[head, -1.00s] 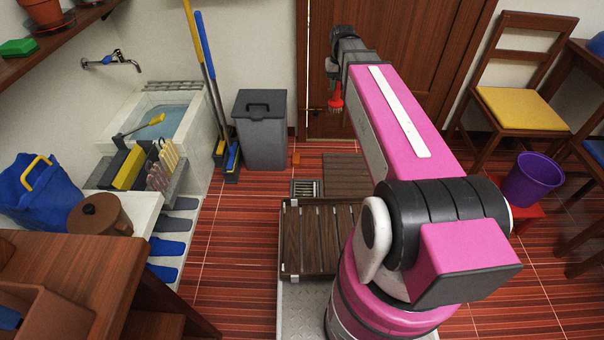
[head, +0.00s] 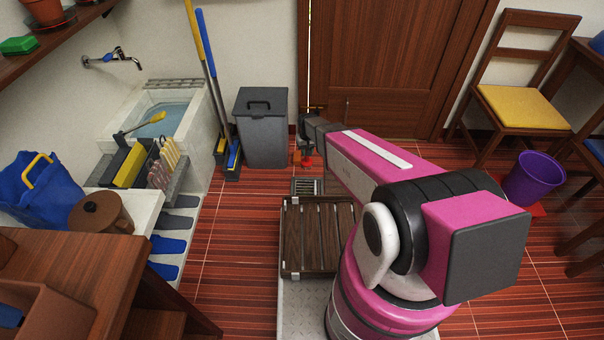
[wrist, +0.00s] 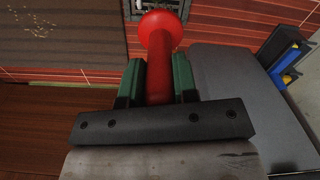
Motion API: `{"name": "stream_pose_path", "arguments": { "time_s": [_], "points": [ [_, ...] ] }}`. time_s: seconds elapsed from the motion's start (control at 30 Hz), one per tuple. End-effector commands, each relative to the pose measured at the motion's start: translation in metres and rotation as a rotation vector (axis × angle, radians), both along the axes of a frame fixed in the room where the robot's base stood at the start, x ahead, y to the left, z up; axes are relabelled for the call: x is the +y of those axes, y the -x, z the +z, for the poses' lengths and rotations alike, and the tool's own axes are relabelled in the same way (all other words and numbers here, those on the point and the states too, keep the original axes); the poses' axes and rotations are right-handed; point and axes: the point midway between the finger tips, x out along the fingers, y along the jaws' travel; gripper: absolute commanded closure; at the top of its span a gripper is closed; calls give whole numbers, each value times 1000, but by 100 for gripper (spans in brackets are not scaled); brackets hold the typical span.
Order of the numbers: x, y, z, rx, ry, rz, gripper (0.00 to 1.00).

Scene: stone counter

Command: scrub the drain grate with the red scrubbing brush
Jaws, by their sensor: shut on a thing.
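The drain grate (head: 306,186) is a small grey slotted grate set in the red striped floor, just beyond the dark slatted platform. In the wrist view the grate (wrist: 200,10) shows at the top edge, partly hidden by the brush. The red scrubbing brush (wrist: 160,60) stands between the two green-padded fingers of my gripper (wrist: 157,82), which is shut on its handle. In the head view the red brush (head: 306,162) is small below my gripper (head: 304,150), low near the far side of the grate. Its bristles are hidden, and I cannot tell whether it touches anything.
A grey lidded bin (head: 263,130) stands close to the left of my gripper; it fills the right of the wrist view (wrist: 230,85). Brooms (head: 207,70) lean beside it. The wooden door (head: 385,70) is behind. A purple bucket (head: 533,178) stands at the right.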

Motion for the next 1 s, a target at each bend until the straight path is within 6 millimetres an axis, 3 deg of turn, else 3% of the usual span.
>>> {"name": "stream_pose_path", "arguments": {
  "time_s": [0.03,0.1,0.3,0.53,1.0],
  "points": [
    [6,3,-25,5,1,9,100],
    [11,9,-51,4,1,19,100],
    [22,25,-104,2,0,40,100],
    [25,32,-124,0,0,48,100],
    [31,24,-159,0,0,49,100]
  ]
}}
